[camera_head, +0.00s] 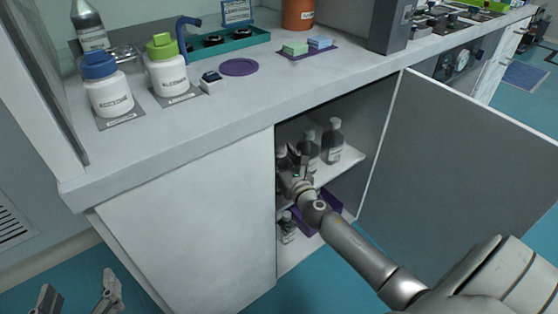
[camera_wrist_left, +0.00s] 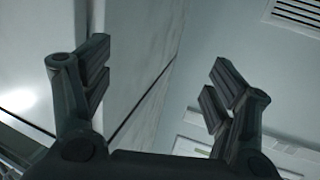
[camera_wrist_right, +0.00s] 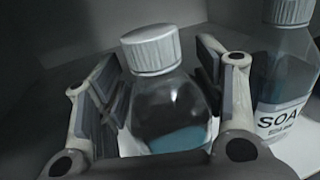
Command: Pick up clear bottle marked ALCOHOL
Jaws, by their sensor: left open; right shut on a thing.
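In the right wrist view my right gripper (camera_wrist_right: 165,95) is shut on a clear bottle (camera_wrist_right: 170,105) with a ribbed grey cap. The bottle looks upright, with bluish colour low in its body; its label is hidden, so I cannot read its marking. In the head view my right gripper (camera_head: 296,178) is inside the open cabinet at the upper shelf, and the arm hides part of the bottles there. My left gripper (camera_head: 80,298) is open and empty, low in front of the cabinet; it also shows in the left wrist view (camera_wrist_left: 160,95).
A clear bottle marked SOA, the rest cut off (camera_wrist_right: 285,75), stands close right of the held bottle. The open cabinet door (camera_head: 460,180) stands right of my right arm. The shelf (camera_head: 342,166) holds several bottles. White bottles (camera_head: 107,88) stand on the counter (camera_head: 200,115).

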